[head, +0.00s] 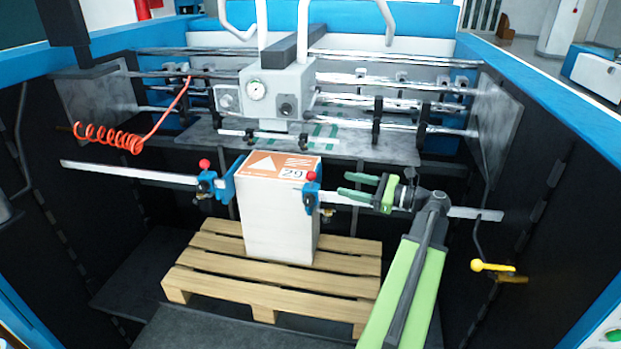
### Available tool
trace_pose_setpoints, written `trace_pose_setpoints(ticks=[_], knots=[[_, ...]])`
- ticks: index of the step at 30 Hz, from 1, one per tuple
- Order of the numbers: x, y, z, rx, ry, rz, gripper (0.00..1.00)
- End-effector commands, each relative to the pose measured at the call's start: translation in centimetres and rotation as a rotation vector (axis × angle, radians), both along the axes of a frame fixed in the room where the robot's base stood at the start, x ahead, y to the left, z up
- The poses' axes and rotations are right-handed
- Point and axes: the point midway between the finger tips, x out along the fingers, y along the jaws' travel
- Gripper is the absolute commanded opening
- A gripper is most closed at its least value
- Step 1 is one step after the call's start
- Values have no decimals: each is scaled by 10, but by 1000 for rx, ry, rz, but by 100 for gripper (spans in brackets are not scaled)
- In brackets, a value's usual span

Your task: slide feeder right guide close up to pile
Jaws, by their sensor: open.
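The pile (278,222) is a tall pale stack with an orange and white top sheet, upright on a wooden pallet (230,286). The right guide (311,196) is a blue block with a red knob on the metal rail, at the pile's right edge; I cannot tell whether it touches the pile. The left guide (207,183), also blue with a red knob, sits at the pile's left side. My gripper (343,185), with green fingers, is open and empty. It is to the right of the right guide, fingers pointing left towards it, with a small gap between.
The metal rail (125,174) runs across in front of the machine. A feeder head with a gauge (276,92) stands behind the pile. A coiled orange hose (112,136) hangs at left. A yellow-handled lever (492,266) is at right. Dark side walls enclose the bay.

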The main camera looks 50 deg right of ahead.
Motion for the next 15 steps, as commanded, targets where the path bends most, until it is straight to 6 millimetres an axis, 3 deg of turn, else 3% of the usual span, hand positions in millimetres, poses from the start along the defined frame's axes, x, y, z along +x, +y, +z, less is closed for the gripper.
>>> trace_pose_setpoints(ticks=[9, 15], knots=[[75, 29, 0, -1, 0, 2, 52], [105, 40, 0, -1, 1, 0, 52]])
